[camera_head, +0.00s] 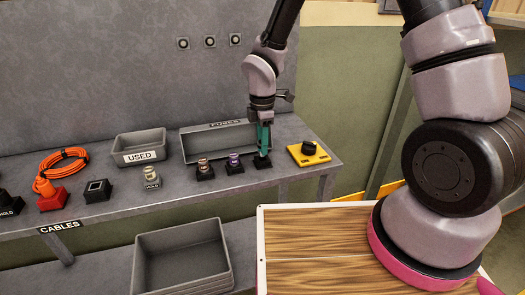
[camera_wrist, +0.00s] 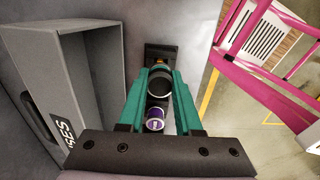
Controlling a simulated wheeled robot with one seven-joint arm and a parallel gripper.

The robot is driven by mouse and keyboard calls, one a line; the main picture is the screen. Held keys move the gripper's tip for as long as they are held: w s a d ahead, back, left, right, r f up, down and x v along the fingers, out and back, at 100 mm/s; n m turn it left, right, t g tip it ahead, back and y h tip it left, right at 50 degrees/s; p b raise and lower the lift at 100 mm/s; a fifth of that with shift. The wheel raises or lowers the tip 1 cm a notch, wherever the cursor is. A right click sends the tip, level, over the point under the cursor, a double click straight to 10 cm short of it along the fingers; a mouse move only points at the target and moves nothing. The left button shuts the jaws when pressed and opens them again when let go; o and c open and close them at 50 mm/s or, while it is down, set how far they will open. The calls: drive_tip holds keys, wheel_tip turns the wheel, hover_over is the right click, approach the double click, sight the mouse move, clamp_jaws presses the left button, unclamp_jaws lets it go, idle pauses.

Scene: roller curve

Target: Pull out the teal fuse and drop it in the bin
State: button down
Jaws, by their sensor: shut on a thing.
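My gripper (camera_head: 263,150) points down at the right part of the grey bench, its teal fingers (camera_wrist: 160,90) closed around a short cylinder (camera_wrist: 160,82) with a dark end and a silver rim. This is taken as the teal fuse; the fingers hide most of its side. A black socket (camera_head: 262,163) is just below the fingertips; whether the fuse is still seated in it I cannot tell. Grey open bins stand on the bench: one marked USED (camera_head: 140,157) and one marked FUSES (camera_head: 190,149), behind the sockets. Both look empty from here.
A purple fuse (camera_head: 234,159) and a brownish fuse (camera_head: 203,166) stand in sockets close left of my gripper. A yellow plate with a black knob (camera_head: 309,153) is to the right. Orange cable (camera_head: 62,163) lies far left. Another grey bin (camera_head: 183,264) stands lower down.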

wheel_tip(320, 180, up, 7)
drive_tip(key=shift+f, duration=1.1)
